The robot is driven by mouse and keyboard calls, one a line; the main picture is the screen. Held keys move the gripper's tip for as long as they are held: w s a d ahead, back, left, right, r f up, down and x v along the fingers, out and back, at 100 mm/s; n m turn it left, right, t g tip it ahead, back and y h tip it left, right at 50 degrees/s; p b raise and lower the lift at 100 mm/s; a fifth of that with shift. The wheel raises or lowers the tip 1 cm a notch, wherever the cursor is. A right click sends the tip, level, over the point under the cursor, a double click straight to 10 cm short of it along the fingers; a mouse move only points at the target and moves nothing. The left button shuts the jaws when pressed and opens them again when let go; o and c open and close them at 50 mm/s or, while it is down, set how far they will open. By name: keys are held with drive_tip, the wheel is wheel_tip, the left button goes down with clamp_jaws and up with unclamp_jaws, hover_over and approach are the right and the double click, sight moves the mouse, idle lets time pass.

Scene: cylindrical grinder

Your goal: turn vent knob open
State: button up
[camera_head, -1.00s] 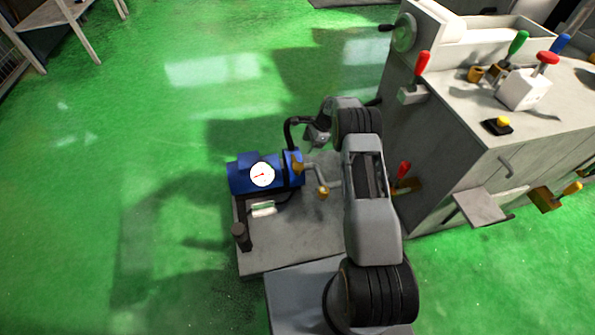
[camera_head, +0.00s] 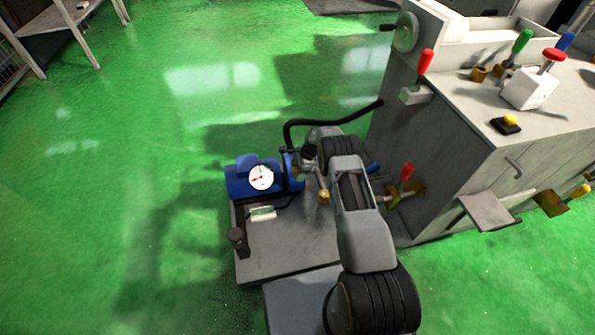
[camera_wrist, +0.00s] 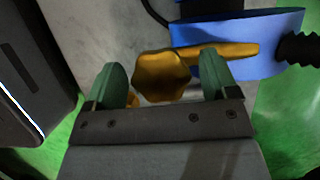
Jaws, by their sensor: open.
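The vent knob is a brass lobed knob (camera_wrist: 162,76) in the wrist view, in front of a blue pump housing (camera_wrist: 262,42). My gripper (camera_wrist: 168,82) is open, with one green finger to the left of the knob and the other to its right. Gaps show on both sides, so the fingers do not visibly grip it. A brass bar sticks out to the right behind the knob. In the head view the blue pump (camera_head: 240,178) with a white dial gauge stands on a grey plate, and my arm hides most of the gripper and knob area.
A black hose (camera_head: 335,122) arches from the pump to the grey grinder cabinet (camera_head: 430,170) at right. A dark post (camera_head: 238,240) stands at the plate's left edge.

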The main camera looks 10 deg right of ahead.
drive_tip(key=shift+f, duration=0.1)
drive_tip(key=shift+c, duration=0.3)
drive_tip(key=c, duration=0.9)
